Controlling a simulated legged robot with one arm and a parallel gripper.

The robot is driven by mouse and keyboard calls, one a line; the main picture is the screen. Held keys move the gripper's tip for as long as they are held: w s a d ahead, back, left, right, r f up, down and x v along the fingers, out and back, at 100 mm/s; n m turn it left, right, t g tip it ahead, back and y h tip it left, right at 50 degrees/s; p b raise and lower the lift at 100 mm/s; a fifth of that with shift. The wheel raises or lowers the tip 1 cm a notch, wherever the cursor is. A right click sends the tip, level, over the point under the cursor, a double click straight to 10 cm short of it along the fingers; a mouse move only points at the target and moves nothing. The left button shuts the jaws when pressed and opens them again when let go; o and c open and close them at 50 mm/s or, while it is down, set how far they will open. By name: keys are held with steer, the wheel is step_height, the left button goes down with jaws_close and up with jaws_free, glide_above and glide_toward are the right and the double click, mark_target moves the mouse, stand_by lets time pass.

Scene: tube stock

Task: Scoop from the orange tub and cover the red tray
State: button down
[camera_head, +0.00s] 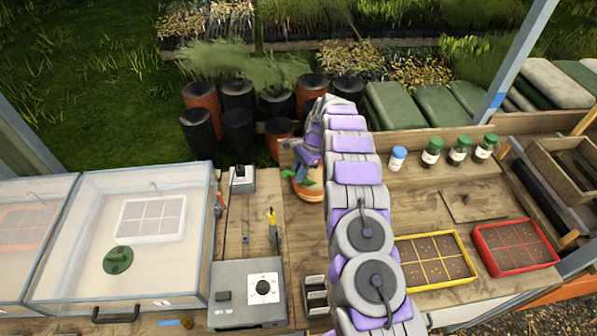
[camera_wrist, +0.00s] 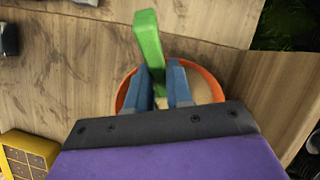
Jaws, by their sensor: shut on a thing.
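The orange tub (camera_head: 307,196) stands on the wooden bench left of my arm, partly hidden by it. Its round orange rim shows in the wrist view (camera_wrist: 211,80) around the blue fingers, with pale brown contents inside. My gripper (camera_wrist: 162,82) is over the tub and shut on the green scoop (camera_wrist: 148,35). The scoop's handle sticks out past the fingers; its lower end is hidden by them. The red tray (camera_head: 515,247) lies at the right of the bench, its divided cells showing brown fill with small specks.
A yellow tray (camera_head: 437,260) lies left of the red one. A flat wooden board (camera_head: 475,204) lies behind them. Several jars (camera_head: 459,150) line the back ledge. A clear-lidded box (camera_head: 120,240) and a grey device (camera_head: 247,292) stand left of my arm.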

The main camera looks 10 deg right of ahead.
steer(key=shift+r+h+p, duration=0.4)
steer(key=shift+r+p, duration=0.05)
steer(key=shift+p, duration=0.15)
steer(key=shift+r+t+h+p, duration=0.15)
steer(key=shift+t+h+p, duration=0.15)
steer(key=shift+p, duration=0.05)
steer(key=shift+r+h+p, duration=0.2)
steer(key=shift+h+p, duration=0.1)
steer(key=shift+r+t+h+p, duration=0.45)
steer(key=shift+r+p, duration=0.45)
steer(key=shift+r, duration=0.55)
steer(key=shift+r+t+h+p, duration=0.35)
steer(key=shift+r+h, duration=0.5)
steer(key=shift+r, duration=0.65)
steer(key=shift+r+t+h+b, duration=0.3)
steer(key=shift+r+h+b, duration=0.6)
steer(key=shift+r, duration=1.6)
